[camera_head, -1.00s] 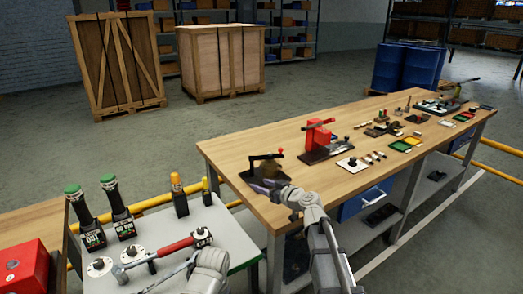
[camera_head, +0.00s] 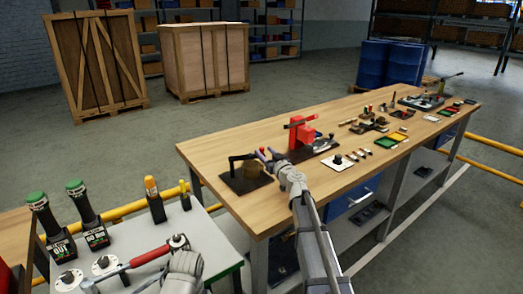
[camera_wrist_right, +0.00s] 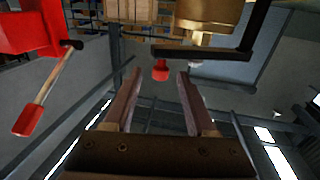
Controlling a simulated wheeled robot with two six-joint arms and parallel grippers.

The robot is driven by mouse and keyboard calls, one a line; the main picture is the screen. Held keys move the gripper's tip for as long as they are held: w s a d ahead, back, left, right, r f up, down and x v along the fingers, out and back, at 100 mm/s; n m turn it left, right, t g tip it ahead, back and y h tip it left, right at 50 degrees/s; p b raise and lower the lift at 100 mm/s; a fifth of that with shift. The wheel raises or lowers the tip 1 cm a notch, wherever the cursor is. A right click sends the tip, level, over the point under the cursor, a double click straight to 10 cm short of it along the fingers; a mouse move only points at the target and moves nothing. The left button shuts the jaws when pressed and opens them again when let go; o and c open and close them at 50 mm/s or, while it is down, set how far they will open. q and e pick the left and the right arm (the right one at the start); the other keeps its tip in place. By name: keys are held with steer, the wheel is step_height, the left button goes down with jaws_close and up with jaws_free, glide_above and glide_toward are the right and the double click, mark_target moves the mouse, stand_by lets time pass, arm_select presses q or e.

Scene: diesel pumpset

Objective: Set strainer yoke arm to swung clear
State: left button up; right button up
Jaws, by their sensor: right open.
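The strainer (camera_head: 252,168) is a brass-coloured body on a dark base plate at the near left end of the long wooden bench. It also shows at the top of the wrist view (camera_wrist_right: 205,14). Its black yoke arm (camera_wrist_right: 205,53) crosses the body and ends in a red knob (camera_wrist_right: 160,72). In the head view the arm (camera_head: 238,159) reaches right towards my right gripper (camera_head: 266,156). In the wrist view my right gripper (camera_wrist_right: 158,95) is open, with the knob centred just beyond its fingertips. My left arm's end (camera_head: 184,270) is low in the head view; its jaws are not clear.
A red device (camera_head: 301,136) with a lever stands close right of the strainer; its red handle (camera_wrist_right: 32,116) shows in the wrist view. More small fixtures line the bench. A side table (camera_head: 208,232) holds green-topped and yellow-topped items and a red-handled tool (camera_head: 150,256).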

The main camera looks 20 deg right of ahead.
mark_target(263, 150)
steer(key=w, duration=0.3)
steer(key=shift+w+a, duration=0.15)
steer(key=shift+a, duration=0.15)
jaws_close()
stand_by(1.2)
